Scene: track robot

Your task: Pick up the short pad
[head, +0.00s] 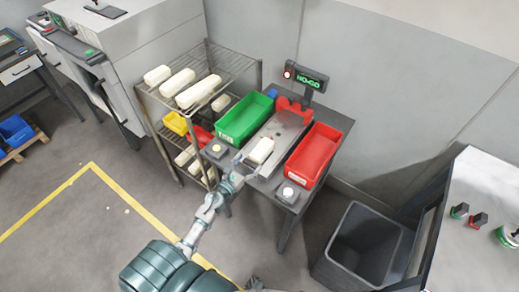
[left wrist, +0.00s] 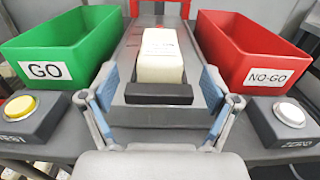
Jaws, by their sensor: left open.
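A short cream pad (head: 260,150) lies on the grey metal tray (head: 284,125) between the green and red bins. In the left wrist view the pad (left wrist: 161,58) is straight ahead, near the tray's front end, behind a dark bar (left wrist: 158,94). My left gripper (head: 246,170) is open and empty at the near end of the tray. In the left wrist view its two fingers (left wrist: 157,88) stand apart, to the left and right of the tray's front end, with the pad beyond and between them. My right gripper does not show.
The green GO bin (head: 245,119) and red NO-GO bin (head: 314,154) flank the tray. Yellow (head: 216,149) and white (head: 288,192) buttons sit at the table front. A wire rack (head: 177,118) with several cream pads stands left; a dark waste bin (head: 362,248) stands right.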

